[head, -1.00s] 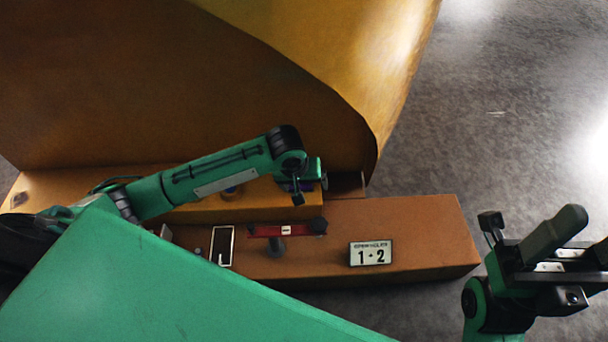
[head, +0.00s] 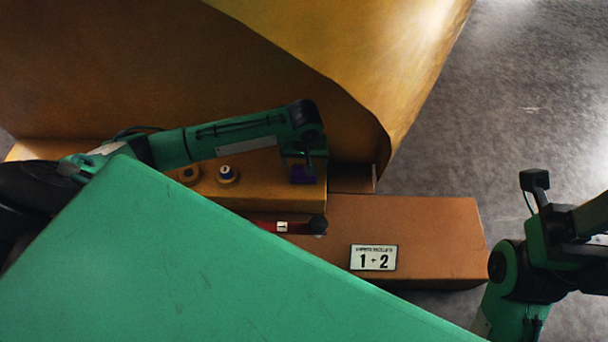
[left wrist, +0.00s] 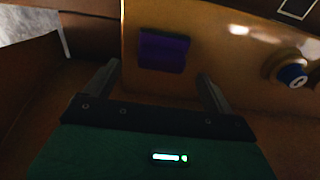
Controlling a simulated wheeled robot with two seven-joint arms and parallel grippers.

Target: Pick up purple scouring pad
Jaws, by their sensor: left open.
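The purple scouring pad (left wrist: 163,50) lies on the yellow-brown raised ledge, close to its end. It also shows in the head view (head: 303,174), partly hidden under my left wrist. My left gripper (left wrist: 158,80) is open and empty. In the left wrist view its two fingers point toward the pad, and the pad appears just beyond and between the fingertips, with no contact visible. In the head view the left gripper is above the pad at the ledge's right end. My right arm is at the right edge of the head view; its fingertips are out of frame.
On the ledge (head: 262,193) are a knob with a blue-and-white top (head: 227,175) and a brown ring (head: 189,175). A red bar with a black end (head: 318,224) and a "1 - 2" sign (head: 374,258) are on the lower brown block (head: 430,232). A large curved casting rises behind.

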